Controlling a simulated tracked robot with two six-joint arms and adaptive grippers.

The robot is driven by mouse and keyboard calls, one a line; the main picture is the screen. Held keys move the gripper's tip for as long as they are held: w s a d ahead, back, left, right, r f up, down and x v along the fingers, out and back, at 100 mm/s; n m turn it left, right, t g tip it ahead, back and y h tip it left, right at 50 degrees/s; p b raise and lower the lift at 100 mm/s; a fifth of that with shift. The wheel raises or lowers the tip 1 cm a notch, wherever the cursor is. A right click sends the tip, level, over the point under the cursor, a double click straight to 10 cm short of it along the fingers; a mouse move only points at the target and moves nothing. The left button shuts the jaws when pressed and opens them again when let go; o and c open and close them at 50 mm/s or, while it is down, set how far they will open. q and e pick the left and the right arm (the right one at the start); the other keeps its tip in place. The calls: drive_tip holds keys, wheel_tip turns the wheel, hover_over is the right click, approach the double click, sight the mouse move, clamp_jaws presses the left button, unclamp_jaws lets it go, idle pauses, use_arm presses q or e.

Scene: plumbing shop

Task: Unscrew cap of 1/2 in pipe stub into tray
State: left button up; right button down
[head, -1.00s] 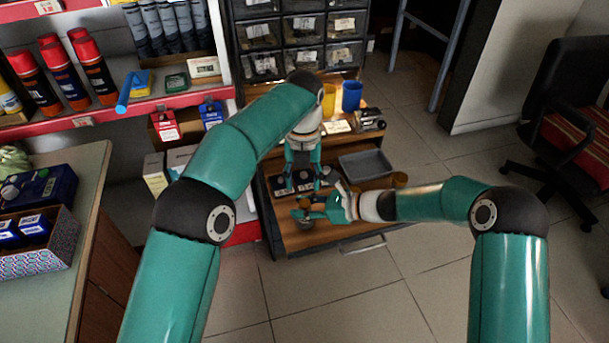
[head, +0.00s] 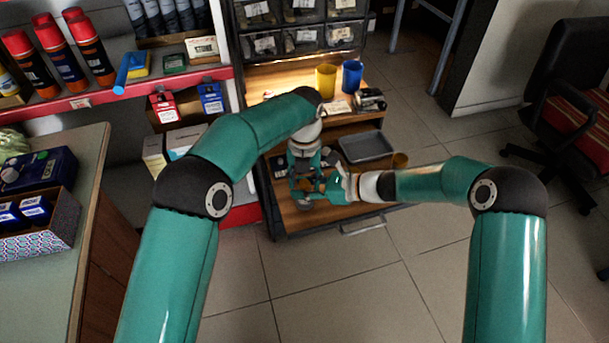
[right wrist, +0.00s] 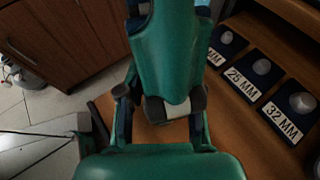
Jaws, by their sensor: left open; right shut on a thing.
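In the head view my right gripper (head: 314,196) reaches in from the right, low over the wooden work surface. It is shut on what looks like the pipe stub (head: 305,205), whose small grey lower part shows below the fingers. My left gripper (head: 304,190) is open and points down from above, right at the right gripper's fingers. The stub's cap is hidden by the two grippers. The right wrist view also shows my right gripper (right wrist: 160,108), with the left gripper's green body in front of it. The grey tray (head: 367,146) stands behind and to the right.
Black blocks with pale domes stand beside the grippers, one labelled 25 MM (right wrist: 243,84) and another 32 MM (right wrist: 284,120). A yellow cup (head: 325,78) and a blue cup (head: 351,75) stand at the back.

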use_arm(q)
clamp_jaws()
drive_tip(key=shift+o, duration=0.5)
unclamp_jaws()
drive_tip(key=shift+r, duration=2.3)
use_arm(e)
drive_tip(key=c, duration=0.7)
unclamp_jaws()
drive_tip(key=shift+d, duration=0.1)
